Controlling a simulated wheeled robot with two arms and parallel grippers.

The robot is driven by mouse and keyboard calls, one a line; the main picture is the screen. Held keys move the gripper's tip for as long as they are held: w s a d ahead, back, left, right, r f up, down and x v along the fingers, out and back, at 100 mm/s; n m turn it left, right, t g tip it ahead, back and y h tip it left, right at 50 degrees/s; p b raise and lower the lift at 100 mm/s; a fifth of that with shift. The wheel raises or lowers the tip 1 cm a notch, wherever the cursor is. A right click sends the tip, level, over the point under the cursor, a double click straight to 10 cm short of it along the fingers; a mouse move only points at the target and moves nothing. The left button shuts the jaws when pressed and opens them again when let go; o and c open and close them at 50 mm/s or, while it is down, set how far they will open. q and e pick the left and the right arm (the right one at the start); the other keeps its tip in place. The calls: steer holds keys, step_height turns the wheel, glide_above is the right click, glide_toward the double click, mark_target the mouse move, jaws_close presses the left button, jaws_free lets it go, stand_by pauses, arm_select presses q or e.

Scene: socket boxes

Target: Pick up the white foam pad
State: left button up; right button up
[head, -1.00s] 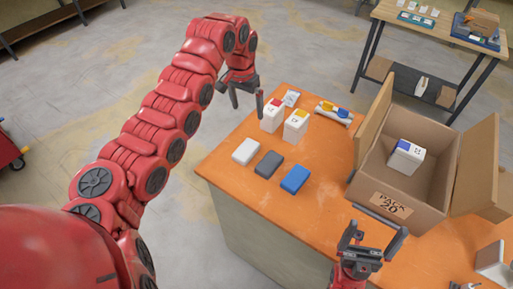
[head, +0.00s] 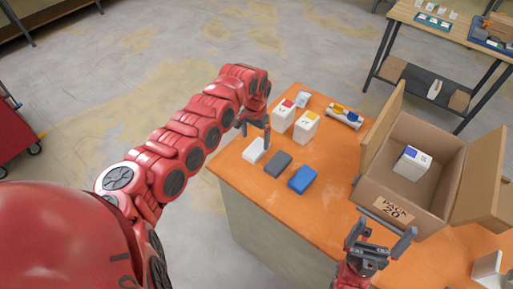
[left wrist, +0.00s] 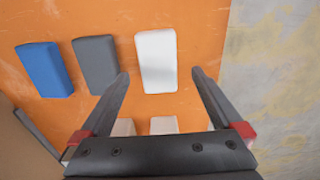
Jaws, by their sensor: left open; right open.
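The white foam pad (head: 255,150) lies flat near the left edge of the orange table (head: 300,222), at the end of a row of pads. It also shows in the left wrist view (left wrist: 157,61). My left gripper (head: 255,132) is open and empty above the pad; in the left wrist view its fingertips (left wrist: 160,75) frame the pad from either side, apart from it. My right gripper (head: 382,236) is open and empty at the table's front edge, before the cardboard box.
A grey pad (head: 278,164) and a blue pad (head: 302,179) lie right of the white one. Two white boxes (head: 306,127) with coloured tops stand behind. An open cardboard box (head: 392,210) marked PACK 20 holds a white and blue box (head: 412,163).

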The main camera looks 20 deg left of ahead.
mark_target(257, 147)
arm_select(q)
steer(key=f, duration=0.1)
steer(key=f+p, duration=0.1)
steer(key=f, duration=0.1)
steer(key=shift+d+f+p, duration=0.25)
steer(key=shift+f+p, duration=0.05)
steer(key=shift+a+f, duration=0.1)
steer(key=shift+f, duration=0.5)
steer(key=shift+w, duration=0.1)
steer(key=c, duration=1.3)
steer(key=shift+r, duration=0.2)
